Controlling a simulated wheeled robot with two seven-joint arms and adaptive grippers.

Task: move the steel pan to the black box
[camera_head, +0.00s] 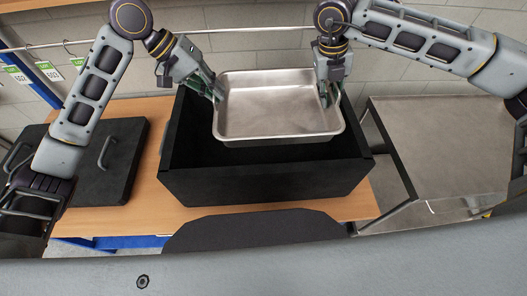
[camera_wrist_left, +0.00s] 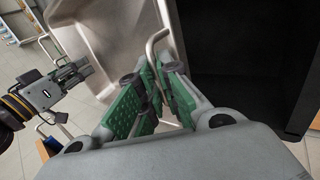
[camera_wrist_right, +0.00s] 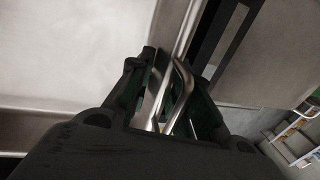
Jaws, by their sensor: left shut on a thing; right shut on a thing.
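The steel pan (camera_head: 275,110) is a shallow rectangular tray, held roughly level over the open black box (camera_head: 265,186). Its front edge overlaps the box's opening in the head view; how high it hangs cannot be told. My left gripper (camera_head: 216,93) is shut on the pan's left handle, and the handle bar shows between the green pads in the left wrist view (camera_wrist_left: 155,85). My right gripper (camera_head: 329,93) is shut on the pan's right handle, which shows in the right wrist view (camera_wrist_right: 172,100). The pan hides much of the box's inside.
A black lid (camera_head: 101,160) with a handle lies on the wooden table (camera_head: 150,196) left of the box. A steel-topped cart (camera_head: 445,145) stands to the right, its top clear. A wall rail (camera_head: 245,30) with green-and-white tags (camera_head: 48,70) runs behind.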

